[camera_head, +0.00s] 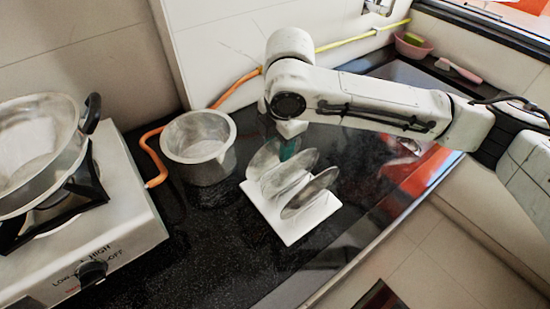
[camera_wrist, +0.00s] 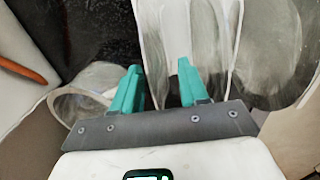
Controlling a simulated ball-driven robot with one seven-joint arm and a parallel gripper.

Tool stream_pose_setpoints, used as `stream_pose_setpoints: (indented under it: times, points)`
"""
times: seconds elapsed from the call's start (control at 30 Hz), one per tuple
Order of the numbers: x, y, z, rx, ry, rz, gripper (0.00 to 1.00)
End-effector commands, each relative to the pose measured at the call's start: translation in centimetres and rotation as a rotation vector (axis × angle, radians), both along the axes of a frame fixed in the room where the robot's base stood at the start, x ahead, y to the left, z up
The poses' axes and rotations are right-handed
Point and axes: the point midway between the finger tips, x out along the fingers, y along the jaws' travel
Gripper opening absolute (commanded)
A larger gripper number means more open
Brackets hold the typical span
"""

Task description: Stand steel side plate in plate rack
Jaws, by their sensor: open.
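Several steel plates stand tilted in the white plate rack (camera_head: 290,228) on the dark counter. The front steel plate (camera_head: 311,191) leans nearest the rack's right corner, a middle steel plate (camera_head: 287,174) is behind it, and another is at the back, partly hidden. I cannot tell which is the side plate. My gripper (camera_wrist: 158,66) is open at the back plates, its teal fingers apart. In the head view one teal finger shows just above the plates. Steel plates (camera_wrist: 205,40) fill the wrist view ahead of the fingers; whether one lies between them is unclear.
A steel pot (camera_head: 200,150) stands left of the rack, with an orange hose behind it. A gas stove (camera_head: 120,225) with a large pan (camera_head: 40,140) is at the far left. The counter in front of the rack is clear to its edge.

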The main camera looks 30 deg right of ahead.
Motion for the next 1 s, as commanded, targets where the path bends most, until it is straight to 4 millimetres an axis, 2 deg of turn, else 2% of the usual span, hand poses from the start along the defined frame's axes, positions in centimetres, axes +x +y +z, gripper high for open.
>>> stream_pose_setpoints:
  times: [0.07, 0.5, 1.0]
  points:
    - [-0.01, 0.04, 0.03, 0.000, 0.000, 0.001, 0.43]
    - [0.02, -0.03, 0.00, 0.001, 0.000, 0.000, 0.01]
    - [0.01, 0.00, 0.03, 0.001, 0.000, 0.001, 0.00]
